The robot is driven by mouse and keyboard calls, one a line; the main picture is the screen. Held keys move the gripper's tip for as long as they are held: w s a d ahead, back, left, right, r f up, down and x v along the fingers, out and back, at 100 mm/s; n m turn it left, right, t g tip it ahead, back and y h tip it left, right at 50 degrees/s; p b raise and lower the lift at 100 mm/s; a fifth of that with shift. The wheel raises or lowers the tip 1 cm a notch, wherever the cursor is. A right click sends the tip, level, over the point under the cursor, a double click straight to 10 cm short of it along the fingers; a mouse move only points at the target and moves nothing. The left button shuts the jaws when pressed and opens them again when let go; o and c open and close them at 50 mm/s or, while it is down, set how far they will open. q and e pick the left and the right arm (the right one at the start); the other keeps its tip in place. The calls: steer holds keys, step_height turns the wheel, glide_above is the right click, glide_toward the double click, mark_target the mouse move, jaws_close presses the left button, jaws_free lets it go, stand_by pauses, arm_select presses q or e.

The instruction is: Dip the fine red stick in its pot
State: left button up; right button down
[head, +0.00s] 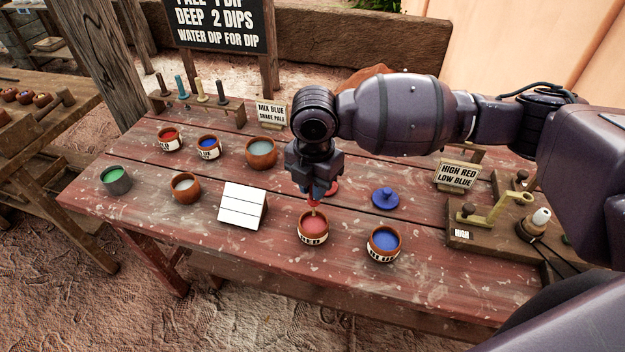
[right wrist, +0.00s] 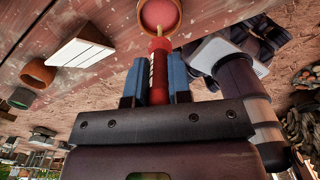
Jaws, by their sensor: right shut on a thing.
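My right gripper (head: 316,190) points down above the front middle of the table. It is shut on the fine red stick (head: 313,203), which also shows between the blue fingers in the right wrist view (right wrist: 157,58). The stick has a red handle with a banded part and a thin pale tip pointing down. The tip is at the mouth of the pot labelled RED (head: 313,229), which holds red paint and also shows in the right wrist view (right wrist: 160,14). I cannot tell whether the tip touches the paint. My left gripper is not in view.
A blue pot (head: 383,244) stands close right, with a blue lid (head: 385,198) behind. A red lid (head: 332,188) is partly hidden by my gripper. A white tilted panel (head: 241,206) stands left. Several pots, a stick rack (head: 200,103) and a wooden fixture (head: 490,232) are farther out.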

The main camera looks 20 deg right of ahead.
steer(key=shift+f, duration=0.4)
steer(key=shift+r, duration=0.1)
stand_by(0.4)
steer(key=shift+p, duration=0.7)
stand_by(0.4)
steer(key=shift+f, duration=0.25)
steer(key=shift+f, duration=1.6)
stand_by(0.5)
